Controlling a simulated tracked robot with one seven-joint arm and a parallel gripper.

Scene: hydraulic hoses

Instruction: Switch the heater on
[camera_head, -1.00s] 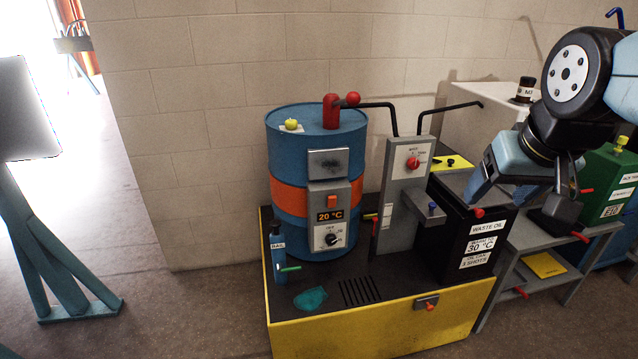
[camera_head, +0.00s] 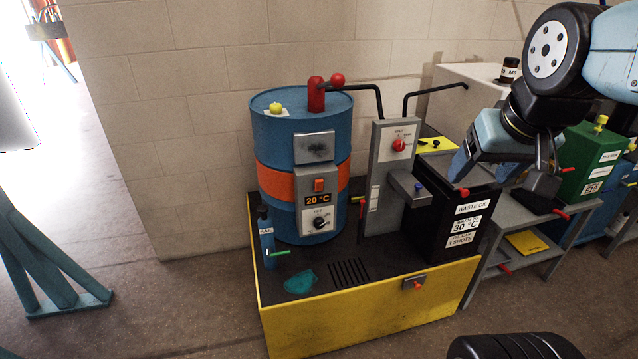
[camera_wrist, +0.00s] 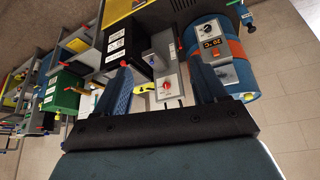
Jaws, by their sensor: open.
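The heater control box (camera_head: 318,203) is mounted on the front of the blue drum (camera_head: 272,140) with an orange band. It has an orange rocker switch (camera_head: 319,185), an orange display reading 20 °C (camera_head: 318,200) and a black dial (camera_head: 320,223). In the wrist view the dial (camera_wrist: 208,31) and display (camera_wrist: 211,43) show upside down at upper right. My gripper (camera_head: 492,187) is open and empty, in front of the black waste oil box, well to the right of the heater. Its two fingers (camera_wrist: 160,85) show in the wrist view, with the grey lever panel visible between them.
The black waste oil box (camera_head: 456,215) and the grey panel with a red knob (camera_head: 390,165) stand right of the drum on a yellow-sided platform (camera_head: 360,319). A blue RAIL bottle (camera_head: 266,237) and teal patch (camera_head: 300,279) are at its front left. A green container (camera_head: 590,160) stands at right.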

